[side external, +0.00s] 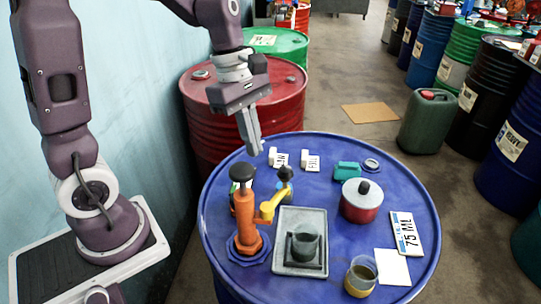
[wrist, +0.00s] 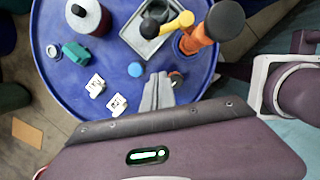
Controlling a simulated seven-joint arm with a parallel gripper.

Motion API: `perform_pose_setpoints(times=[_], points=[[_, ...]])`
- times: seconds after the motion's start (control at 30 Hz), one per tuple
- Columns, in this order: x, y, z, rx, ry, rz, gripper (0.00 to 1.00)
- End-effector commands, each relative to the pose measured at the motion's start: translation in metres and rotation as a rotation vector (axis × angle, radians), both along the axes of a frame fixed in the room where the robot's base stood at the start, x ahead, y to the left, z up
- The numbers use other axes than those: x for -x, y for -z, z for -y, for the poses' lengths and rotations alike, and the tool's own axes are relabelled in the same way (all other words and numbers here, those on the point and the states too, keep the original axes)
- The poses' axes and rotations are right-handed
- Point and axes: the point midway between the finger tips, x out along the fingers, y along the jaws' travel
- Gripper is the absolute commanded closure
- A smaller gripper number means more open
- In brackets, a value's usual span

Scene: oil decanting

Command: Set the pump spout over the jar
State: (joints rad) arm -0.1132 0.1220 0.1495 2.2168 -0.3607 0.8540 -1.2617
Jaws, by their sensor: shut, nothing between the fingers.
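An orange pump (side external: 243,217) with a black knob stands at the left of the blue drum top. Its yellow spout (side external: 270,207) points toward the back right in the side view, beside the jar rather than over it.
Two white tags (side external: 310,160) lie at the back.

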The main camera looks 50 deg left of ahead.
Motion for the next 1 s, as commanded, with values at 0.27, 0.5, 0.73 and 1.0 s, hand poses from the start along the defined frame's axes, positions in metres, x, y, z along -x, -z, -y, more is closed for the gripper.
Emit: perform_pose_setpoints(times=[0.27, 0.5, 0.73, 1.0], points=[[-0.006, 0.018, 0.032, 0.0, 0.007, 0.002, 1.0], [-0.009, 0.015, 0.045, 0.0, 0.002, 0.0, 1.0], [-0.009, 0.015, 0.045, 0.0, 0.001, 0.0, 1.0], [-0.011, 0.015, 0.047, 0.001, 0.041, 0.0, 1.0]])
